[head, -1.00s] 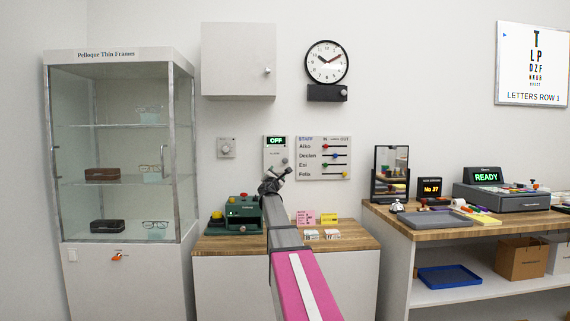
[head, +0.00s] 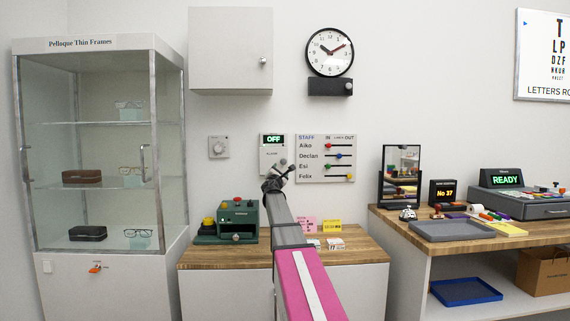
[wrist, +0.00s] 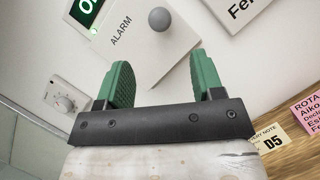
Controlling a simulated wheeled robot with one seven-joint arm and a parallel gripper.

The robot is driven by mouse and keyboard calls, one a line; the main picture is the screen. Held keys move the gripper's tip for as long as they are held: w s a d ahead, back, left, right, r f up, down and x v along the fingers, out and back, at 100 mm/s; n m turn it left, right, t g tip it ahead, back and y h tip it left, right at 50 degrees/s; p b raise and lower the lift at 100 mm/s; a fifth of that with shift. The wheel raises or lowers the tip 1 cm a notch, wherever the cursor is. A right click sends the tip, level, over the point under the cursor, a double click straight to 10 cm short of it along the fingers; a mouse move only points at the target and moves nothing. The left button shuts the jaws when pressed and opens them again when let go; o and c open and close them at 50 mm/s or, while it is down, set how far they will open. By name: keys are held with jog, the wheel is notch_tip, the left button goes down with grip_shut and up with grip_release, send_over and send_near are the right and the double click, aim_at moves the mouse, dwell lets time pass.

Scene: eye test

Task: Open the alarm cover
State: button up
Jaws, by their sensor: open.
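The white alarm panel (head: 266,154) hangs on the wall with a green lit OFF display (head: 273,140) at its top. In the wrist view the alarm cover (wrist: 140,62) is tilted, with the word ALARM and a round grey knob (wrist: 159,19) on its face. The cover looks shut. My gripper (head: 281,168) is in front of the lower part of the panel and hides some of it. In the wrist view my gripper (wrist: 162,78) has its green fingers spread with nothing between them. The knob lies beyond the fingertips, apart from them.
A dial (head: 219,147) is left of the panel and a staff board (head: 326,159) is right of it. Below stand a green machine (head: 238,220) and cards (head: 332,226) on a wooden top. A glass cabinet (head: 100,150) stands left; a white wall cupboard (head: 230,50) hangs above.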

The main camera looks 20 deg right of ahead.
aim_at(283, 162)
jog(key=x, duration=1.1)
jog(key=shift+s, duration=0.1)
grip_shut()
